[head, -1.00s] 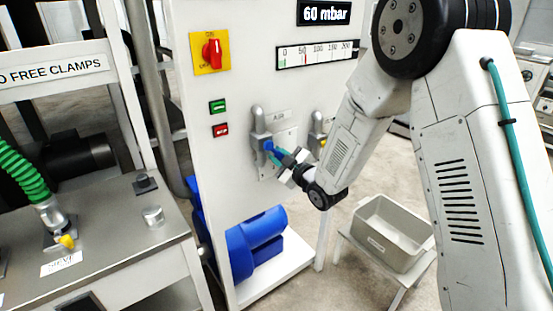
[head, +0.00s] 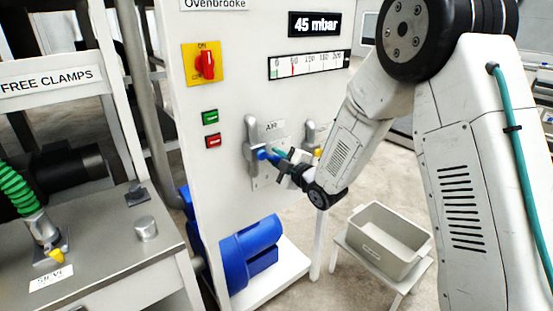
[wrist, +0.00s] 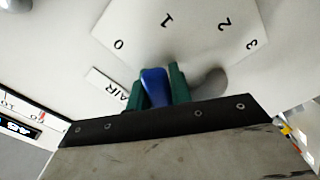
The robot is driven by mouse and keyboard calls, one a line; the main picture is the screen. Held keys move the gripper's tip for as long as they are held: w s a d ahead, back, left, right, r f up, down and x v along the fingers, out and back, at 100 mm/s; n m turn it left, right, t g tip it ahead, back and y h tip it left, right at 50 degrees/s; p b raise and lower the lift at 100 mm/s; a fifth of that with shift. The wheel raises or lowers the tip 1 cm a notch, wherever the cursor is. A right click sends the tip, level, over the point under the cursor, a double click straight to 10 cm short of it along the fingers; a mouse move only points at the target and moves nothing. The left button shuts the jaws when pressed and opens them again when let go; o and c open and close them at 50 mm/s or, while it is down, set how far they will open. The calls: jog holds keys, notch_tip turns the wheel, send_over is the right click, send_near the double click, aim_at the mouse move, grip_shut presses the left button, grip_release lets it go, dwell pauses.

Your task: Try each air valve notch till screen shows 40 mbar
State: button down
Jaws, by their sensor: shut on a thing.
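The air valve's blue handle (head: 264,155) sticks out below the AIR label on the white panel; it also shows in the wrist view (wrist: 154,86). My gripper (head: 275,155) is shut on this handle, with a green finger on each side in the wrist view (wrist: 164,84). The notch plate (wrist: 180,35) carries the marks 0, 1, 2 and 3. Which notch the handle sits at I cannot tell, as the gripper covers part of the valve. The screen (head: 314,24) reads 45 mbar.
A gauge strip (head: 308,65) is under the screen. A red and yellow switch (head: 206,64), a green button (head: 210,117) and a red button (head: 213,141) are left of the valve. A second, yellow-handled valve (head: 316,153) is close by on the right. A grey bin (head: 385,250) stands lower right.

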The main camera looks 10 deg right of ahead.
jog(key=c, duration=1.3)
grip_release()
jog(key=shift+o, duration=0.2)
jog(key=v, duration=0.7)
jog(key=shift+s+d, duration=0.15)
jog(key=shift+s, duration=0.2)
